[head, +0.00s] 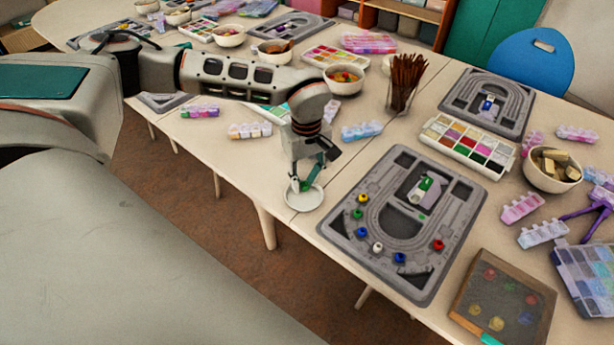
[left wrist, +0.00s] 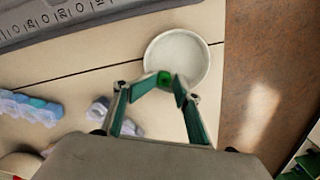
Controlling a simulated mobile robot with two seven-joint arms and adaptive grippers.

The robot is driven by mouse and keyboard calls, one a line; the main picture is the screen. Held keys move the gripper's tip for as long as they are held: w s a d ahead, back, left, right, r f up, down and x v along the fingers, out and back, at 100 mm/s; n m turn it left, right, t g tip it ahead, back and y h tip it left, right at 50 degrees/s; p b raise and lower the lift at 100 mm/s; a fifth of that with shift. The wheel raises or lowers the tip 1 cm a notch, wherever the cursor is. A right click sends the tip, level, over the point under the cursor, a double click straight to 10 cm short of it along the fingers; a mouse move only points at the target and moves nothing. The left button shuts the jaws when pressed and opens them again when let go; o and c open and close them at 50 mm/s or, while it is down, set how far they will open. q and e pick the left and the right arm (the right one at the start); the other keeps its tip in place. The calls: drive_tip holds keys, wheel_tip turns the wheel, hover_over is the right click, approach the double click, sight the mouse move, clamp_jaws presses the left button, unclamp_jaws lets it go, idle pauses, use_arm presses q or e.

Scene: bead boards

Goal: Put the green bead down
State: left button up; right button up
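My left gripper (head: 303,186) is low over a round white dish (head: 305,199) near the table's front edge. In the left wrist view the gripper (left wrist: 166,80) has its fingertips closed in on a small green bead (left wrist: 164,77), one on each side. The bead appears in front of the near part of the dish (left wrist: 178,50); I cannot tell whether it touches the dish. In the head view the fingers hide the bead. My right gripper is not in view.
A grey bead board (head: 335,226) with several coloured beads lies right of the dish. A palette of coloured squares (head: 466,146) and a cup of brown sticks (head: 404,84) stand behind. A wooden tray (head: 462,314) is at the lower right.

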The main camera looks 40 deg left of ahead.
sight(306, 182)
use_arm(q)
drive_tip(key=shift+s, duration=0.1)
drive_tip(key=shift+a+r, duration=0.1)
drive_tip(key=shift+r, duration=0.05)
wheel_tip(306, 182, up, 12)
drive_tip(key=p, duration=0.1)
drive_tip(key=shift+r+p, duration=0.15)
drive_tip(key=shift+p, duration=0.2)
idle(0.4)
